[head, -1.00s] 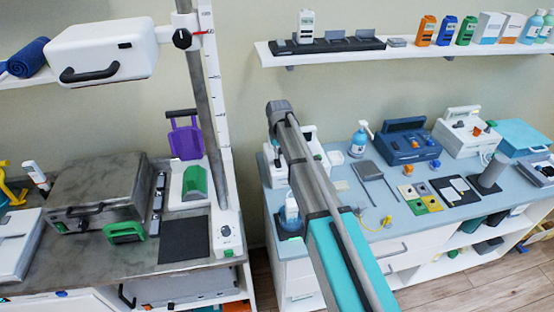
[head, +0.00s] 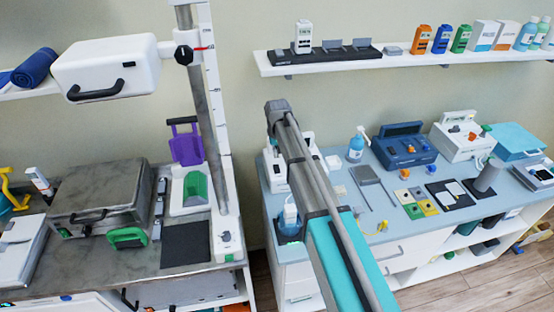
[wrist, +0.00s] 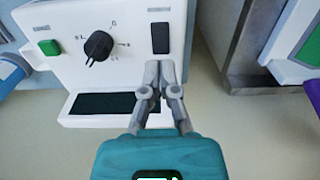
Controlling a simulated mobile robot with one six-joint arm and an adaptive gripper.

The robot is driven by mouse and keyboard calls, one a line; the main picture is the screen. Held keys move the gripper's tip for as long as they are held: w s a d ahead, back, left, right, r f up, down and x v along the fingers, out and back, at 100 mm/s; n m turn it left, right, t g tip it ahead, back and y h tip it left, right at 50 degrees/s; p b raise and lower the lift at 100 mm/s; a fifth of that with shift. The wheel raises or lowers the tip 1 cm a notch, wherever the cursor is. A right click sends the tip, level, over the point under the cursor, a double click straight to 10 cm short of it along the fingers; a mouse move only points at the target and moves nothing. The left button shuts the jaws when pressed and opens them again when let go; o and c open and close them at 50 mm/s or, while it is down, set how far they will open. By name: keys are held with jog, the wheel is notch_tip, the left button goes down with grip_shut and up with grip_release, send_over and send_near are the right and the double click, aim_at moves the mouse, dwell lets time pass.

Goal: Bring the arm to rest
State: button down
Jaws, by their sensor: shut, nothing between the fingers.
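My gripper (wrist: 160,70) shows in the wrist view with its two slim grey fingers together and nothing between them. The fingertips are in front of a white device (wrist: 120,75) with a black dial, a green button and dark panels. I cannot tell whether they touch it. In the head view my arm (head: 310,180) rises from the lower right to a bent grey joint near the middle. My gripper is not visible there.
A blue-topped counter (head: 345,185) at the right bears several devices, including a dark blue box (head: 404,150) and a pump bottle (head: 356,148). A grey bench (head: 85,265) at the left has a metal post (head: 205,110) carrying a white box (head: 108,68). A wall shelf (head: 420,60) runs above.

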jog(key=s+d+f+m+b, duration=0.1)
jog(key=s+d+m, duration=0.2)
jog(key=s+d, duration=2)
jog(key=s, duration=0.3)
